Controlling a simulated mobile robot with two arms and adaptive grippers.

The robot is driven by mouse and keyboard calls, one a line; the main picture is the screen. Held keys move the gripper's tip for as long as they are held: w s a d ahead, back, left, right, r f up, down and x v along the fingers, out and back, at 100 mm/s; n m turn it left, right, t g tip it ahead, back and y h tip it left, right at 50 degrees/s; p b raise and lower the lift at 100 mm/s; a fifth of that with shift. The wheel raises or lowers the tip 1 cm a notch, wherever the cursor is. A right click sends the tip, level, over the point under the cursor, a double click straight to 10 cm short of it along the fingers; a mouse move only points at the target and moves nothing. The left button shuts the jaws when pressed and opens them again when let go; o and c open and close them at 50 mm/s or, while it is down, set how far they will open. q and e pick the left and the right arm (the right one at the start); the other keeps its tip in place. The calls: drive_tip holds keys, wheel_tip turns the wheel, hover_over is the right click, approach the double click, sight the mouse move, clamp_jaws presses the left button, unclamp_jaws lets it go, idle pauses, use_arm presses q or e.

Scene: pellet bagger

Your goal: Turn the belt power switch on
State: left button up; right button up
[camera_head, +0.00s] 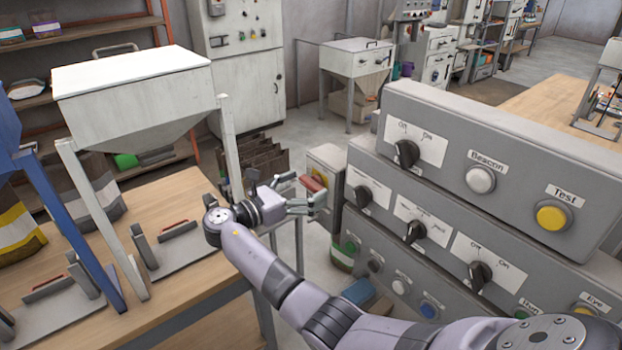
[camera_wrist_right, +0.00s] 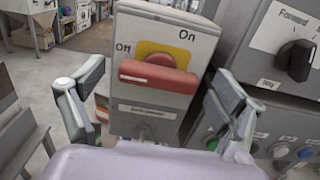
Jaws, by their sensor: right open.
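The switch is a red bar handle (camera_wrist_right: 158,76) on a yellow plate (camera_wrist_right: 168,50), on the front of a small grey box (camera_wrist_right: 140,112). The box is marked "Off" at left and "On" at upper right. The handle lies crosswise, its left end below "Off". A small label under it is too blurred to read. In the head view the red handle (camera_head: 313,183) shows partly behind my right gripper (camera_head: 304,196). My right gripper is open, its fingers on either side of the handle in the wrist view; I cannot tell whether they touch it. My left gripper is out of view.
A stepped grey control panel (camera_head: 430,200) with black knobs and coloured buttons stands close on the right. A wooden table (camera_head: 190,200) with a white hopper (camera_head: 135,85) stands at left. A blue object (camera_head: 358,291) lies low under my arm.

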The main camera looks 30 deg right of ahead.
drive_tip(key=shift+d, duration=0.9)
drive_tip(key=shift+w, duration=0.1)
drive_tip(key=c, duration=1.2)
drive_tip(key=shift+o, duration=0.2)
